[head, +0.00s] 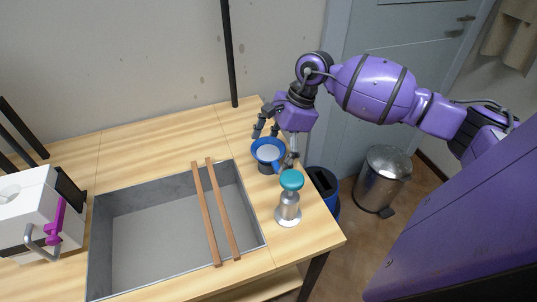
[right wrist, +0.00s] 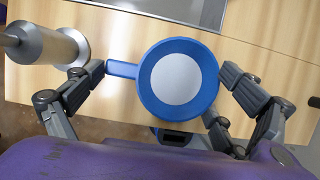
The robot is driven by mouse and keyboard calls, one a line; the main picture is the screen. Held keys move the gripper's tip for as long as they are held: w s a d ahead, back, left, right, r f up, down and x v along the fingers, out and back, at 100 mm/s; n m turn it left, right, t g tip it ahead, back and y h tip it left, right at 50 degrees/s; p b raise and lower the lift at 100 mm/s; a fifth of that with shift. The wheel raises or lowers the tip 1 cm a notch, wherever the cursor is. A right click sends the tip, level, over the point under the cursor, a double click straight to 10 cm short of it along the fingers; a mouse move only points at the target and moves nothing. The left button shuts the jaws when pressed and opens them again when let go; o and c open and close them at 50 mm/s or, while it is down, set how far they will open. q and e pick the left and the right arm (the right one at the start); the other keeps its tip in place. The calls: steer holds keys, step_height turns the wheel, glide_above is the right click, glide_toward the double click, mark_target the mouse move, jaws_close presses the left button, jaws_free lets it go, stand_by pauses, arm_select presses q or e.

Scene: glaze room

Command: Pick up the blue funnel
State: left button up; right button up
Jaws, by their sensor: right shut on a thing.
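The blue funnel (head: 257,145) has a wide round rim, a pale grey inside and a short side handle. It is near the right end of the table, above something dark grey whose shape I cannot make out. In the right wrist view the funnel (right wrist: 209,62) is seen from above, with its handle toward the left finger. My right gripper (head: 274,145) comes from above and behind, with a finger on either side, shut on the funnel. Its fingers (right wrist: 163,75) also show in the wrist view; the exact contact is hidden. My left gripper is not in view.
A metal stand with a teal top (head: 291,180) is close in front of the funnel. A grey sink tray (head: 150,235) with two wooden slats (head: 206,215) lies to the left. A white machine (head: 25,215) stands at far left. The table's right edge is near.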

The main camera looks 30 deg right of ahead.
steer(key=shift+r, duration=0.55)
steer(key=s+a+r+b, duration=0.1)
steer(key=s+a+r, duration=0.8)
steer(key=r, duration=0.3)
steer(key=shift+s+a, duration=0.25)
steer(key=shift+s, duration=0.45)
